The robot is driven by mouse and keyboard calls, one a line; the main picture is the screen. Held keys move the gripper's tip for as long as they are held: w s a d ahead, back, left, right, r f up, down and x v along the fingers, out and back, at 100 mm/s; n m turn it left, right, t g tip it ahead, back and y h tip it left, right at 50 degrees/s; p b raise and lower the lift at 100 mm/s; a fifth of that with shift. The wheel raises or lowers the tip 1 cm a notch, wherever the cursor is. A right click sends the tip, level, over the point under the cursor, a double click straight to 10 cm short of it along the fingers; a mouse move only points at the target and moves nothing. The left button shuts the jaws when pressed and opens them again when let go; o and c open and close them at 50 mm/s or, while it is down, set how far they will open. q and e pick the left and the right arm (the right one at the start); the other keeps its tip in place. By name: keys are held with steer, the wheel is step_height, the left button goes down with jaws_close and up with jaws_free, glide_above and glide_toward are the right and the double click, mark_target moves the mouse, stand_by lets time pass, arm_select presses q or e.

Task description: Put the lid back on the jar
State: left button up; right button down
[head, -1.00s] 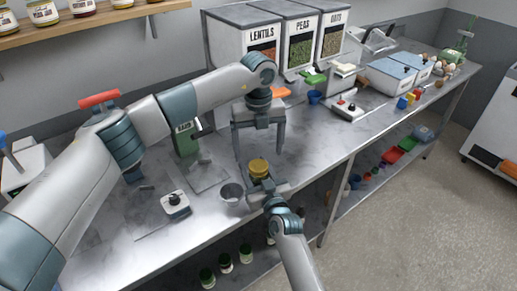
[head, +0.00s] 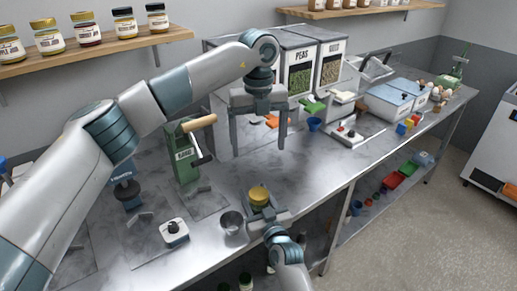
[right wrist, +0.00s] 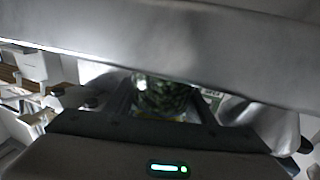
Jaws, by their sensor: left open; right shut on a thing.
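A jar with a yellow-gold lid (head: 258,194) on top stands upright at the bench's front edge. Whether the lid is fully seated I cannot tell. My right gripper (head: 262,208) is shut around the jar's body, hiding most of it in the head view. In the right wrist view the glass jar (right wrist: 165,95) shows dark green contents between the fingers; its top is hidden. My left gripper (head: 259,150) is open and empty, above and behind the lid, fingers pointing down and apart from it.
A metal cup (head: 231,224) stands just left of the jar, with a small white device (head: 174,232) further left. A green press (head: 186,155) stands behind them. Grain bins (head: 299,62) line the back.

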steer(key=c, duration=0.7)
jaws_free()
steer(key=shift+c, duration=0.2)
steer(key=shift+s, duration=0.15)
steer(key=b+v, duration=0.3)
steer(key=v, duration=1.4)
steer(key=shift+b, duration=0.4)
